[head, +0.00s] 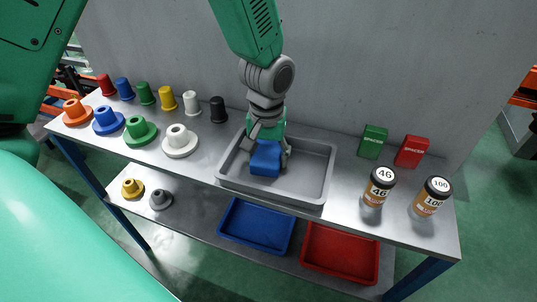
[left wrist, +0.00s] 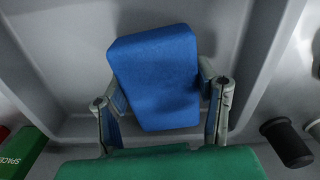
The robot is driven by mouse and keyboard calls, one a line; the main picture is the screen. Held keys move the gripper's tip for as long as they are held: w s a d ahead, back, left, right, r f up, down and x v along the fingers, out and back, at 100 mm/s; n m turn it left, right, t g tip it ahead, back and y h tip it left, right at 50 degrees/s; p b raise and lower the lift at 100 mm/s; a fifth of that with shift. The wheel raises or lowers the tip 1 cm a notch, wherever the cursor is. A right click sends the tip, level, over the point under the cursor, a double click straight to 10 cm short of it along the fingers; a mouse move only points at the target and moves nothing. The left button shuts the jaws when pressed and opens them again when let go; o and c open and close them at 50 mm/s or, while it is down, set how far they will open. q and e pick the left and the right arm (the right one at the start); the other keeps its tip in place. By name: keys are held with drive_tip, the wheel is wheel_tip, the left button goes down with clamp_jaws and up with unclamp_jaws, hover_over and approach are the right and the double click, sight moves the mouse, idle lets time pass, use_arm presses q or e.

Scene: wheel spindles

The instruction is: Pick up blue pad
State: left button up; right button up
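The blue pad (head: 265,158) is a thick blue block with rounded edges, over the grey tray (head: 227,176) on the table. My left gripper (head: 270,150) points down into the tray, with its fingers on either side of the pad. In the left wrist view the pad (left wrist: 158,78) lies between the two fingers of the left gripper (left wrist: 162,90), and both fingers appear to touch its sides. The pad sits slightly turned between them. Whether its underside touches the tray floor cannot be told. My right gripper is not in view.
Coloured spindles and flanged hubs, such as the white hub (head: 180,143), stand left of the tray. Green (head: 373,142) and red (head: 411,151) spacer boxes and two labelled jars (head: 379,187) stand right. Blue (head: 255,227) and red (head: 340,254) bins lie on the lower shelf. A grey wall rises behind.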

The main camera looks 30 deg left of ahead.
sight(267, 153)
use_arm(q)
drive_tip(key=shift+c, duration=0.5)
wheel_tip(267, 153, up, 10)
drive_tip(key=shift+r+p, duration=0.1)
drive_tip(key=shift+p, duration=0.65)
drive_tip(key=o, duration=0.4)
drive_tip(key=c, duration=0.4)
